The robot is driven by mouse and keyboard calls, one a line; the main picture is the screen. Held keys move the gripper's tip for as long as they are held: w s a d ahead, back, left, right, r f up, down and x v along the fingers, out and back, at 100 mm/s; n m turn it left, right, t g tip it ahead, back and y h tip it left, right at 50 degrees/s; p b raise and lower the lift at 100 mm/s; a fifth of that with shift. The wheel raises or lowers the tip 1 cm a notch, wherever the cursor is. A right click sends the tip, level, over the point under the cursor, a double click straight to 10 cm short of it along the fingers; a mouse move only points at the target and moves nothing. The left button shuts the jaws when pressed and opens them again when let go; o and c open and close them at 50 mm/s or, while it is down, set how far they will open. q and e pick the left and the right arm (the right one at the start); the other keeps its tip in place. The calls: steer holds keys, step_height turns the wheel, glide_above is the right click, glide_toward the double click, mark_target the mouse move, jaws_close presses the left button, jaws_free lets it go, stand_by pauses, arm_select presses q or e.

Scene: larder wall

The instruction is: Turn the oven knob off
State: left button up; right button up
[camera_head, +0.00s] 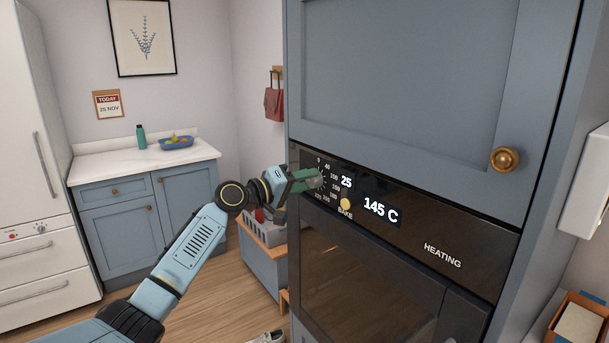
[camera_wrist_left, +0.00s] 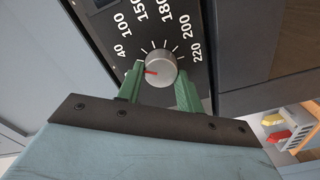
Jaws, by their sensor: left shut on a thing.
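The oven (camera_head: 400,225) is built into a blue cabinet, and its dark panel carries the dial. In the head view my left gripper (camera_head: 314,180) is at the dial on the panel's left and hides most of the knob. In the left wrist view the grey round knob (camera_wrist_left: 161,67) sits between the green fingers of my left gripper (camera_wrist_left: 160,82), which is shut on it. The knob's red mark points left, a little below the 40 label. The panel display (camera_head: 380,210) reads 145 C, with 25 and BAKE beside it and HEATING lit. My right gripper is out of view.
A blue cabinet door (camera_head: 420,80) with a brass knob is above the oven. A grey crate (camera_head: 262,232) stands below my left wrist. Open wood floor lies to the left.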

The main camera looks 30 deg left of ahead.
arm_select(q)
steer(key=shift+n+p, duration=1.95)
steer(key=shift+n, duration=1.25)
steer(key=shift+f, duration=0.1)
steer(key=o, duration=1)
steer(key=b+v, duration=0.2)
steer(key=v, duration=1.1)
steer(key=shift+s, duration=0.2)
